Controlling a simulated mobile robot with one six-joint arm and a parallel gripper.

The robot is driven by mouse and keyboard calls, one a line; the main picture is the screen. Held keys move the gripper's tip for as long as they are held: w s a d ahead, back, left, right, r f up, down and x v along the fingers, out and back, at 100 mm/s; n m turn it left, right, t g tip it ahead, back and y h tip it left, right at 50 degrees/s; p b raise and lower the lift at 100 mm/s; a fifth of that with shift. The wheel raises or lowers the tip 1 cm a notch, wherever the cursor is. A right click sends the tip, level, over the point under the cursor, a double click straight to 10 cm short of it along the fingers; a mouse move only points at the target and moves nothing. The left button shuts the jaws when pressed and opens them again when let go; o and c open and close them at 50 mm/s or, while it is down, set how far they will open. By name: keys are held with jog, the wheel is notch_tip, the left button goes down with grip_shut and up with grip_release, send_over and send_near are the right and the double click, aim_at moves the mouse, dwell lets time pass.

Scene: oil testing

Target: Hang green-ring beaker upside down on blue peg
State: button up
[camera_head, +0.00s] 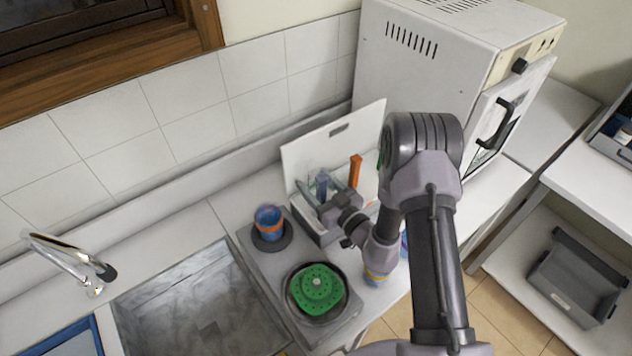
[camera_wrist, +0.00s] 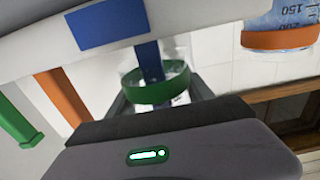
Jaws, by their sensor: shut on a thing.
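The green-ring beaker is clear, with a green band (camera_wrist: 158,86), in the wrist view. My gripper (camera_wrist: 160,100) is shut on it. The blue peg (camera_wrist: 150,58) lines up with the beaker and overlaps its clear wall; I cannot tell whether the beaker is around it or only in front. In the head view, the blue peg (camera_head: 322,188) stands by my gripper (camera_head: 326,208) at the white rack. The beaker's outline is too small and covered to make out there.
An orange peg (camera_head: 355,170) stands close to the right of the blue one. A green peg (camera_wrist: 18,125) is beyond it in the wrist view. An orange-ring beaker (camera_head: 268,220) stands on the left. A green perforated piece (camera_head: 317,288) sits in a round dark dish.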

jog(key=shift+f, duration=0.15)
jog(key=o, duration=1.5)
jog(key=shift+c, duration=0.2)
